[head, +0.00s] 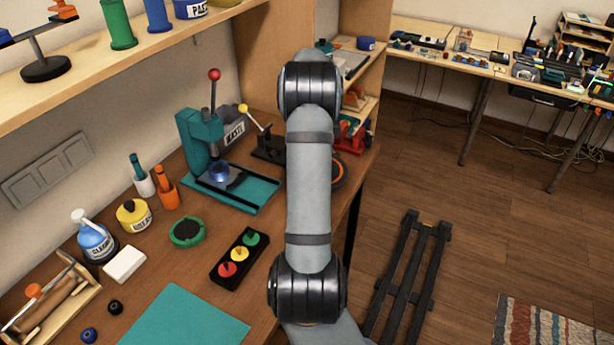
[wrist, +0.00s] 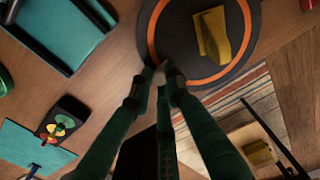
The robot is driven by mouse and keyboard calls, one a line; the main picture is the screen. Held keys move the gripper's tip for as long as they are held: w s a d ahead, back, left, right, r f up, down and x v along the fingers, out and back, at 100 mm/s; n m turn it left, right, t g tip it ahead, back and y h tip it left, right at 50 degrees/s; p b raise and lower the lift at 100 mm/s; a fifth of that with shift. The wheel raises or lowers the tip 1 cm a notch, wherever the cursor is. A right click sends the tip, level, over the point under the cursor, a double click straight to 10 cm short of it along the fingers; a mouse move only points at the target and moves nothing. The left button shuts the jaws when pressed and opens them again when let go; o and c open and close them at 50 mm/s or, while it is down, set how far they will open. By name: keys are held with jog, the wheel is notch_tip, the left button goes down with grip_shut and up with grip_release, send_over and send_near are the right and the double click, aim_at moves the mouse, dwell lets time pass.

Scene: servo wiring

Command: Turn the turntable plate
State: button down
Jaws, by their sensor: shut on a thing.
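The turntable plate (wrist: 180,28) is a dark disc with an orange ring, at the top middle of the wrist view. A yellow block-like part (wrist: 214,36) lies on it. My gripper (wrist: 166,74) has its dark green fingers close together at the plate's near rim, around a small greyish piece there. It is shut on what looks like a part of the plate's edge; the fingers cover the exact contact. In the head view, only a sliver of the plate's orange ring (head: 340,172) shows right of my arm, and my gripper is hidden behind the arm.
A teal press (head: 205,150) with a red-knobbed lever stands left of my arm on the wooden bench. A black box with red, yellow and green buttons (head: 240,254) and a teal mat (head: 185,318) lie nearer. A shelf unit (head: 360,90) stands behind.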

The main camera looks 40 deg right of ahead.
jog(key=shift+d+r, duration=0.1)
jog(key=c, duration=1.7)
grip_release()
jog(key=shift+o, duration=0.2)
notch_tip(320, 180, up, 12)
